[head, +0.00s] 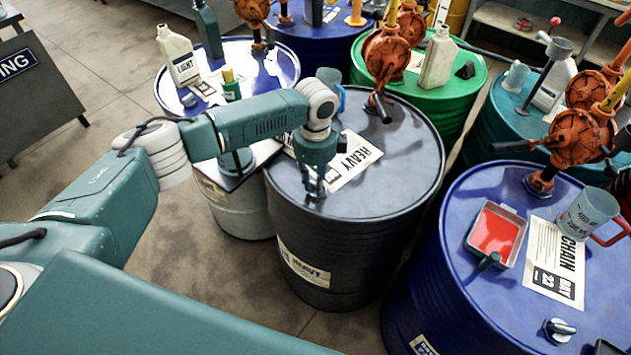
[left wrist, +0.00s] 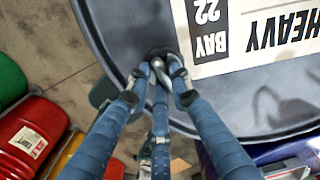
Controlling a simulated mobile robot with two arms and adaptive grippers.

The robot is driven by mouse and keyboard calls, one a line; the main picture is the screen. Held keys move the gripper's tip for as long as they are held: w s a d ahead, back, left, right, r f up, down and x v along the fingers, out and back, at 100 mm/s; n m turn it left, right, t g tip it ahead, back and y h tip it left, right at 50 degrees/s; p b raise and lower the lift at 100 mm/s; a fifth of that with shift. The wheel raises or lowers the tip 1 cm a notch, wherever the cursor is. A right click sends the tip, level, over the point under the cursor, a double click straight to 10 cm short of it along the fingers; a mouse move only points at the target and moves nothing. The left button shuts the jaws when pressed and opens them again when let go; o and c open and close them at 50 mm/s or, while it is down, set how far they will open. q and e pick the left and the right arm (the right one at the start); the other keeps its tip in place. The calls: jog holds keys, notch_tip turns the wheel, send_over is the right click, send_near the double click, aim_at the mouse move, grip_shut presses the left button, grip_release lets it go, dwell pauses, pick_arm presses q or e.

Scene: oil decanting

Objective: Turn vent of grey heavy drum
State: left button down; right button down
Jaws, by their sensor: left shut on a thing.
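The grey heavy drum (head: 405,185) stands in the middle of the head view, with a white HEAVY sheet (head: 357,158) on its lid. My left gripper (head: 314,188) points down at the near left part of the lid, beside the sheet. In the left wrist view its fingers (left wrist: 158,76) are closed around the vent, a small metal knob (left wrist: 159,64) near the drum's rim. The fingers hide much of the vent there, and the gripper covers it in the head view. My right gripper is not in view.
An orange pump (head: 386,50) rises at the back of the grey drum. A blue drum (head: 455,215) with a red-filled tray (head: 497,236) stands at the right. A green drum (head: 470,88) and a blue drum with a white jug (head: 178,55) stand behind. Floor is free at front left.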

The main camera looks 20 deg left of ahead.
pick_arm(q)
jog(key=m, duration=0.5)
jog(key=shift+w, duration=0.1)
jog(key=m+b, duration=0.1)
jog(key=m, duration=0.3)
jog(key=shift+w+a+m, duration=0.1)
jog(key=shift+w+m, duration=0.05)
jog(key=shift+m, duration=0.15)
jog(key=m+b, duration=0.1)
jog(key=m, duration=0.4)
jog(key=shift+w, duration=0.15)
jog(key=shift+r+m, duration=0.1)
jog(key=shift+m, duration=1.1)
jog(key=shift+w+m, duration=0.1)
jog(key=shift+m, duration=0.3)
jog(key=c, duration=1.5)
grip_release()
jog(key=shift+c, duration=0.2)
